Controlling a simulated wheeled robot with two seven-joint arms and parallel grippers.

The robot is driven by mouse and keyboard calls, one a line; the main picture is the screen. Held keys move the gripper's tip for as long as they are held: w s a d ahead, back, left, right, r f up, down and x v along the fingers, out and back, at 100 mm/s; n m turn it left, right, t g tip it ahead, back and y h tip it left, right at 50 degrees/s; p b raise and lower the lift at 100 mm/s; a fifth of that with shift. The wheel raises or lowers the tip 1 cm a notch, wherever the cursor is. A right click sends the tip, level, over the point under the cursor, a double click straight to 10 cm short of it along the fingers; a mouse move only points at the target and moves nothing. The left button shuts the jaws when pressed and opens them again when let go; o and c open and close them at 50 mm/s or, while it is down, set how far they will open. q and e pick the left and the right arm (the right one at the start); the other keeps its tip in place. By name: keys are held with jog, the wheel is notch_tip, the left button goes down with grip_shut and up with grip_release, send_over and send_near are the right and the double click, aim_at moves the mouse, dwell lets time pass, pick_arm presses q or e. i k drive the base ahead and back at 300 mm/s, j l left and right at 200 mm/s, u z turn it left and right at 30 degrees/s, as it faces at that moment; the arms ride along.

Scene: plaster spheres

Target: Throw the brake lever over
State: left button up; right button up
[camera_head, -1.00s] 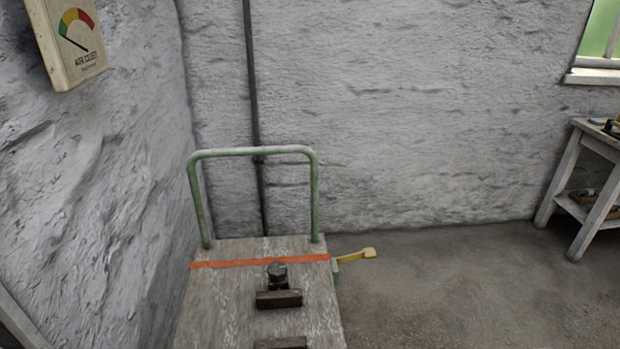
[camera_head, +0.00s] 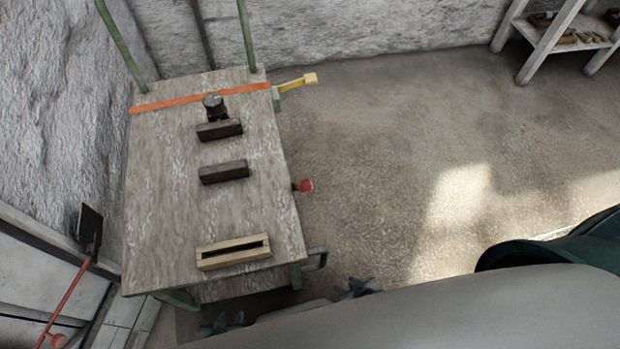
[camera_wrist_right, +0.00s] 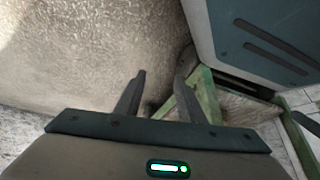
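A lever with a yellow grip (camera_head: 300,83) sticks out to the right from the far right corner of a grey wooden-topped cart (camera_head: 160,200). A red knob (camera_head: 305,186) sticks out from the cart's right side, nearer to me. I cannot tell from the frames which one is the brake lever. My right gripper (camera_head: 357,287) is near the cart's near right corner, well short of both. The right wrist view shows its two fingers (camera_wrist_right: 160,75) apart and empty. My left gripper (camera_head: 222,323) is at the cart's near edge, partly hidden, its opening unclear.
On the cart top are dark blocks (camera_head: 223,172), a round black fitting (camera_head: 214,102) and a slotted wooden block (camera_head: 233,252). A green frame rises at its far end. A red-handled tool (camera_head: 68,300) stands left. The floor (camera_head: 370,150) to the right is clear.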

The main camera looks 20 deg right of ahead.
aim_at(305, 185)
jog(key=k+l+u, duration=0.15)
jog(key=l, duration=0.25)
jog(key=k+l+u, duration=0.1)
jog(key=l, duration=0.25)
jog(key=k+l+u, duration=0.15)
jog(key=l, duration=0.25)
